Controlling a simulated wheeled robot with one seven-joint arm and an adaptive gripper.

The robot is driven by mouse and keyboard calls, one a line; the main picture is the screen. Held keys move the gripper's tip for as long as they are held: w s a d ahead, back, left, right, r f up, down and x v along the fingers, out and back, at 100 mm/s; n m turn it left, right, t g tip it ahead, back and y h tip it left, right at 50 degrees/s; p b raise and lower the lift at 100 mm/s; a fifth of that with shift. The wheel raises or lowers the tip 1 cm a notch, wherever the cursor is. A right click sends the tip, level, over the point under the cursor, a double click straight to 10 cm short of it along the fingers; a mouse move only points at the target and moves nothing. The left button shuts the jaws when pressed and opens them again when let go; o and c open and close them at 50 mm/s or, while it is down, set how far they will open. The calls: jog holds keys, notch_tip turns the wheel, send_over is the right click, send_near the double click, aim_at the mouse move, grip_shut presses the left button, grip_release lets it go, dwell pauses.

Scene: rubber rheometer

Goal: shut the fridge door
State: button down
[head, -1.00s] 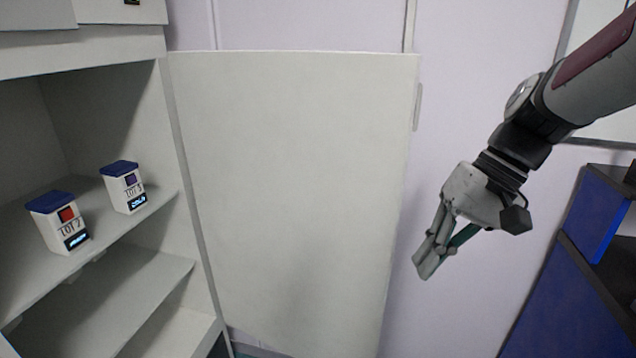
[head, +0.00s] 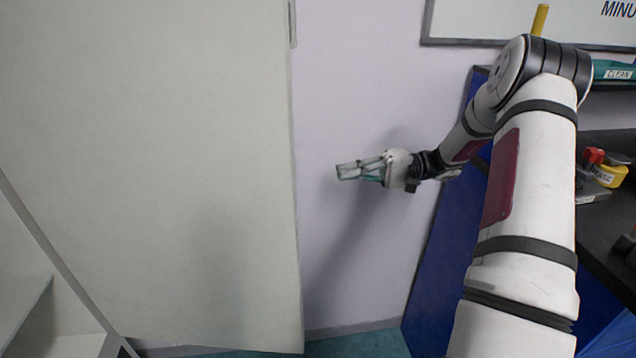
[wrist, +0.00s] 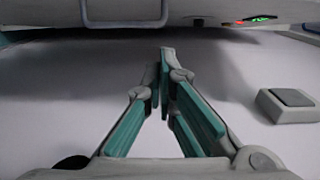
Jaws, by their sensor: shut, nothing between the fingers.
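The fridge door (head: 150,170) stands swung open, a broad pale panel filling the left of the head view. Its handle (head: 292,24) shows at the top of the free edge. A corner of the fridge interior with a shelf (head: 62,320) shows at the lower left. My gripper (head: 340,172) is shut and empty, to the right of the door's free edge, in front of the pale wall and apart from the door. In the wrist view my gripper (wrist: 166,55) has its fingertips together. A pale edge with a handle-like loop (wrist: 125,12) and small lit digits crosses the top there.
A blue cabinet (head: 425,270) with a dark worktop (head: 606,215) stands at the right, holding red and yellow items (head: 603,168). A whiteboard (head: 560,22) hangs above. A wall switch (wrist: 288,103) shows in the wrist view. Green floor (head: 365,345) is clear below.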

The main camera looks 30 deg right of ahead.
jog(key=s+a+p, duration=0.1)
jog(key=a, duration=1)
jog(key=shift+a, duration=0.15)
